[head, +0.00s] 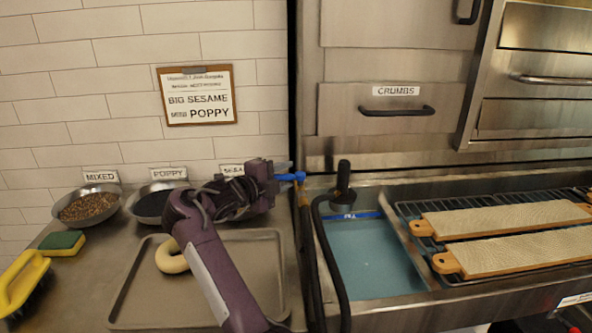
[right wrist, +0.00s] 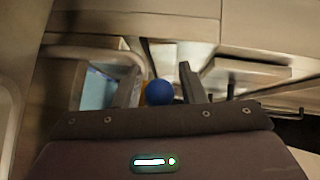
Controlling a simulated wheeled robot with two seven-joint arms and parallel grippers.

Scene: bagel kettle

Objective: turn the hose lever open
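The blue hose lever (head: 291,177) sticks out at the top of an upright pipe beside the sink in the head view. My right gripper (head: 284,176) is at the lever, reaching in from the left over the tray. In the right wrist view the lever's round blue end (right wrist: 159,92) sits between the two spread fingers of my right gripper (right wrist: 160,80). A gap shows beside the blue end, so the fingers look open around it; contact is unclear. The black hose (head: 335,265) curves down over the sink's left edge. My left gripper is not in view.
A metal tray (head: 135,300) with a bagel (head: 170,257) lies under my right arm. Seed bowls (head: 88,205), a sponge (head: 62,243) and a yellow brush (head: 22,285) are at left. The water basin (head: 370,255) and boards (head: 505,219) on a rack are at right.

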